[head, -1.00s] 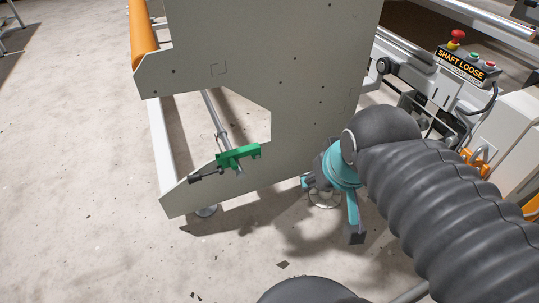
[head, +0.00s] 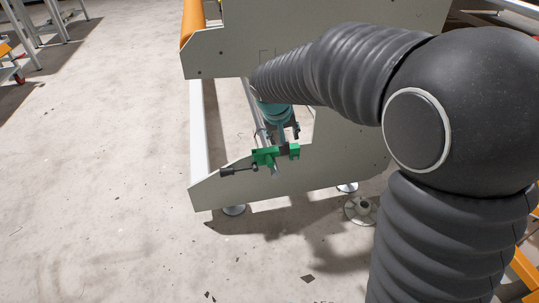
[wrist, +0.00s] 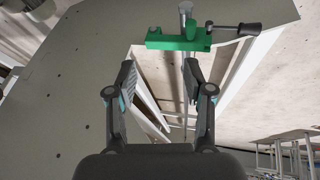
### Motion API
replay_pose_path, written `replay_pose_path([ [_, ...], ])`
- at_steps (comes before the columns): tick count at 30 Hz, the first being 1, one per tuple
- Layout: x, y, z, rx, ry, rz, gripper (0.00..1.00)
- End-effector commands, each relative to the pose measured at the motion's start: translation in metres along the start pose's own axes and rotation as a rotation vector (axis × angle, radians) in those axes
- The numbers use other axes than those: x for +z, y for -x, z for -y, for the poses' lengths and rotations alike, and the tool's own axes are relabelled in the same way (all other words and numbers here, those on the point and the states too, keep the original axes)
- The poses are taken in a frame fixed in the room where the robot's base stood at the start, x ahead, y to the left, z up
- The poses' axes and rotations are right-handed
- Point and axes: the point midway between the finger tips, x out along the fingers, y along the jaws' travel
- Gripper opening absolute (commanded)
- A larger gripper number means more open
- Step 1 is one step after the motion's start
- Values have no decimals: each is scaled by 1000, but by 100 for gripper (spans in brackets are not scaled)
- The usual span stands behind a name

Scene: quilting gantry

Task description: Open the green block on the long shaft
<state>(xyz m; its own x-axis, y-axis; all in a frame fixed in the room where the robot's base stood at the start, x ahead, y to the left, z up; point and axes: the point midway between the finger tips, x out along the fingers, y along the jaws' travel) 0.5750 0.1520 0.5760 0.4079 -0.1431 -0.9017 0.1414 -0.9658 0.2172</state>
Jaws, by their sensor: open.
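The green block (head: 266,157) sits on the lower edge of the grey side plate, where the long metal shaft (head: 254,107) meets it. A dark-gripped handle (head: 232,171) sticks out to the left of the block. In the wrist view the green block (wrist: 165,40) is ahead of the fingers, with the handle (wrist: 236,28) to its right and the shaft (wrist: 189,75) running below it. My gripper (wrist: 160,78) is open and empty, its two fingers apart and short of the block. In the head view my gripper (head: 284,131) is just behind the block, partly hidden by my arm.
The grey side plate (head: 345,165) stands close beside the block. An orange roller (head: 192,20) is above at the left, and a white rail (head: 198,125) runs below it. Open concrete floor (head: 110,180) lies to the left and front.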

Motion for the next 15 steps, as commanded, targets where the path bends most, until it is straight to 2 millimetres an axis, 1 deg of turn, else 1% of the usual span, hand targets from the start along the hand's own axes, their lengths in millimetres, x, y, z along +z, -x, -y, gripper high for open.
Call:
replay_pose_path([
  [1,-5,-22,19,4,20,2,52],
  [3,-12,-40,37,9,36,-2,52],
  [6,-20,-59,57,15,53,-7,52],
  [9,-23,-70,69,18,63,-10,52],
  [15,-26,-85,74,20,66,-12,52],
])
